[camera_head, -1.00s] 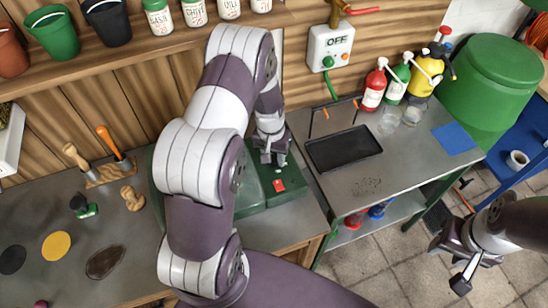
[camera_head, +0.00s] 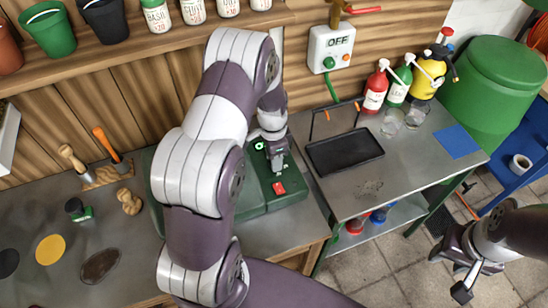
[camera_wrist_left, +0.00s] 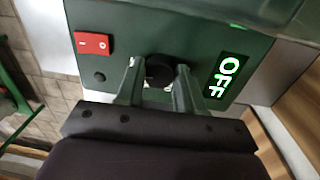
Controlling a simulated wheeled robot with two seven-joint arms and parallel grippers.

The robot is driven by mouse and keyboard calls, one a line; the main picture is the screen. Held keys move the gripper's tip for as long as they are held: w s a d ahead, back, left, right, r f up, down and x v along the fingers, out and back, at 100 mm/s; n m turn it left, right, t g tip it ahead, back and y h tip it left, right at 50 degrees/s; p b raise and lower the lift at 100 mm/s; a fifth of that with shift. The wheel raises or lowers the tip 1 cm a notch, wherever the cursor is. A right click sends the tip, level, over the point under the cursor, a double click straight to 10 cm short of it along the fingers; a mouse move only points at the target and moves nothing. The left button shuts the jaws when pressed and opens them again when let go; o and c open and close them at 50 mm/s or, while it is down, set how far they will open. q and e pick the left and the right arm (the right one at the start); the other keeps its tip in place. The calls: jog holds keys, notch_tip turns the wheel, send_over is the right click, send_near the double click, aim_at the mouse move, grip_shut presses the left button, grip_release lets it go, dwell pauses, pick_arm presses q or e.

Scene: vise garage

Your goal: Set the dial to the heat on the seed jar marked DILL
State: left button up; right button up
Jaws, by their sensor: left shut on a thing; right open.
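The black dial (camera_wrist_left: 158,70) sits on the green propagator's control panel (camera_wrist_left: 130,28), beside a lit display reading OFF (camera_wrist_left: 228,77) and a red switch (camera_wrist_left: 93,44). My left gripper (camera_wrist_left: 157,78) has its fingers closed around the dial in the left wrist view. In the head view my left gripper (camera_head: 276,164) is over the same green unit, hiding the dial. The seed jar marked DILL (camera_head: 228,9) stands on the shelf among other seed jars; its smaller print is too small to read surely. My right gripper (camera_head: 451,276) is open and empty at the lower right, over the floor.
A wall box reading OFF (camera_head: 331,50) hangs above the metal side table (camera_head: 350,203). The table bears a black tray (camera_head: 345,151), spray bottles (camera_head: 398,87) and clear cups.

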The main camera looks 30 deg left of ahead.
pick_arm(q)
jog(key=shift+w+r+m, duration=0.1)
jog(key=shift+w+m, duration=0.05)
jog(key=shift+m, duration=0.95)
jog(key=o, duration=0.9)
jog(key=shift+c, duration=0.2)
jog(key=shift+o, duration=0.8)
jog(key=shift+a, duration=0.1)
jog(key=shift+r, duration=0.4)
notch_tip(320, 180, up, 12)
jog(key=b, duration=0.2)
jog(key=shift+w+a, duration=0.15)
jog(key=shift+a, duration=0.05)
